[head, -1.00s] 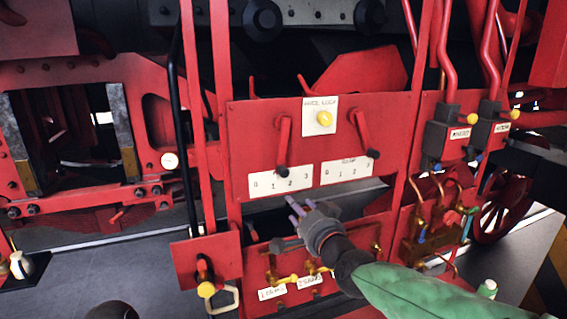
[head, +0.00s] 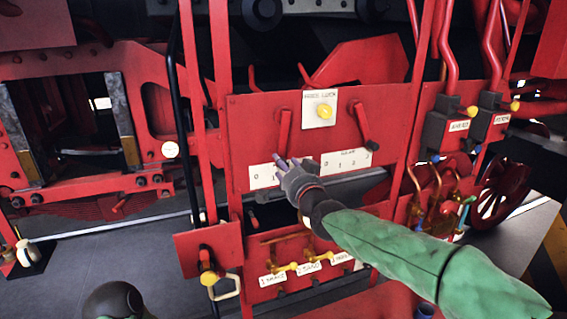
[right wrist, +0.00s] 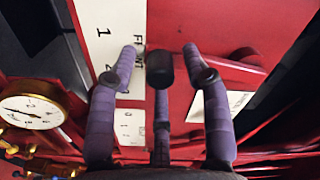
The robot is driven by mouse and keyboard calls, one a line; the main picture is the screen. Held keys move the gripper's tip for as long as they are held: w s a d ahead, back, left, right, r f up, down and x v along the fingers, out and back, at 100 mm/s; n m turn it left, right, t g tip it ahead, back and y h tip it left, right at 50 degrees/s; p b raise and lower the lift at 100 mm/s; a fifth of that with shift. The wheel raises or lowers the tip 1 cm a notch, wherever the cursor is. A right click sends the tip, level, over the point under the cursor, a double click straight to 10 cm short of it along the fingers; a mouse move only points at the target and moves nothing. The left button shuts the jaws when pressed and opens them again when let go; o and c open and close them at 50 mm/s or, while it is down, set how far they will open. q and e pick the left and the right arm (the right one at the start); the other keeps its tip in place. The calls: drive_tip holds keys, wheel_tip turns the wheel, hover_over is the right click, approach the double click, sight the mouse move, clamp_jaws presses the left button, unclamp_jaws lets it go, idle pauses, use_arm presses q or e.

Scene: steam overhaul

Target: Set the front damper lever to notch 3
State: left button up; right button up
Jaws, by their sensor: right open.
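The front damper lever (head: 284,128) is the left red lever on the red panel (head: 385,100). It hangs nearly straight down, and my gripper hides its knob in the head view. My right gripper (head: 281,163) is open in front of the front scale plate (head: 262,178). In the right wrist view its purple fingers (right wrist: 163,52) stand around the lever's black knob (right wrist: 160,71), with gaps on both sides. The plate marked FRONT (right wrist: 112,35) shows there beside the knob. The exact notch is unclear. My left gripper is out of view.
The rear lever (head: 362,122) hangs to the right above its own numbered plate (head: 346,162). Yellow-handled valves (head: 293,267) lie below. A pressure gauge (right wrist: 31,110) shows in the wrist view.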

drive_tip(key=shift+w+a, duration=0.25)
drive_tip(key=shift+w, duration=0.3)
drive_tip(key=shift+c, duration=0.3)
clamp_jaws()
